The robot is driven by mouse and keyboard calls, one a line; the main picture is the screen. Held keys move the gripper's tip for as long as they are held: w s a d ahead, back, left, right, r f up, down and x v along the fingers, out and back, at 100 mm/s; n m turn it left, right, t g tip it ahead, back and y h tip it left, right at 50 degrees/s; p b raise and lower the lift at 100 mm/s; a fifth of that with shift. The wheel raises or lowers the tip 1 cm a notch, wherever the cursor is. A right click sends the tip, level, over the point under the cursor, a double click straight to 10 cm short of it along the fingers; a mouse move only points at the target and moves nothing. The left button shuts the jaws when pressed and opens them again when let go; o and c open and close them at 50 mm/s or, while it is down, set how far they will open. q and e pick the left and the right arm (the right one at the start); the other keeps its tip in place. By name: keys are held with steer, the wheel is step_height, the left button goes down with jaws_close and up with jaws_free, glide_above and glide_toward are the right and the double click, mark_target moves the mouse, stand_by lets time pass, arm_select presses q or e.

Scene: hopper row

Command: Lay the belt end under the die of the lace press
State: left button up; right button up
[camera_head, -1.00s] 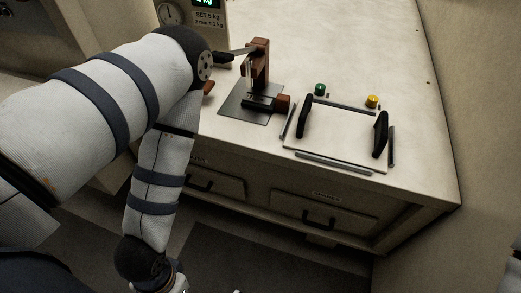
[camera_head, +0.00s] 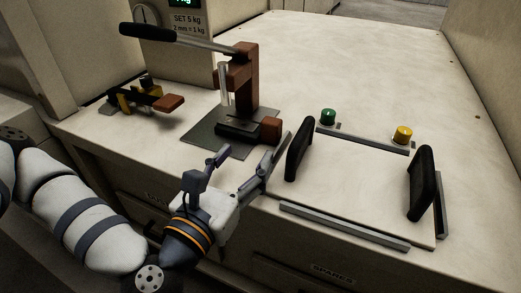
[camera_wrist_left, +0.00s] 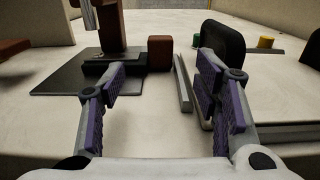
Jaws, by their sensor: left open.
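The lace press (camera_head: 245,78) has a brown upright post, a long dark lever and a pale vertical rod, and stands on a grey plate (camera_head: 205,140). A low black block (camera_head: 238,132) with a brown block (camera_head: 271,130) at its right end sits at its foot. I cannot tell which part is the die, and I cannot make out a belt end for certain. My left gripper (camera_head: 246,158) is open and empty at the counter's front edge, in front of the press. In the left wrist view the brown block (camera_wrist_left: 160,52) shows between its fingers, farther off. My right gripper is out of view.
A white panel (camera_head: 350,190) with two black handles and grey rails lies right of the gripper. Green (camera_head: 328,116) and yellow (camera_head: 402,134) knobs stand behind it. A yellow-black clamp (camera_head: 140,98) with a brown handle is at left. The counter behind is clear.

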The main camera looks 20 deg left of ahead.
mark_target(268, 126)
arm_select(q)
steer(key=shift+w+b, duration=0.3)
steer(key=shift+b, duration=0.05)
steer(key=w+b, duration=0.1)
steer(key=b, duration=0.1)
steer(key=w+f+b, duration=0.1)
steer(key=w+b, duration=0.1)
steer(key=w, duration=0.5)
steer(key=w+r+b, duration=0.1)
steer(key=w, duration=0.1)
steer(key=shift+w+d, duration=0.2)
steer(key=shift+w, duration=0.2)
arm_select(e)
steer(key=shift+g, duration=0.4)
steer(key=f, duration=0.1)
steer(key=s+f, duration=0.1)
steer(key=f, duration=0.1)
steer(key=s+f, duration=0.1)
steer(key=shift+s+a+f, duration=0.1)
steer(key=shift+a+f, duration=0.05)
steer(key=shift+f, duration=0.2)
arm_select(q)
steer(key=shift+c, duration=0.6)
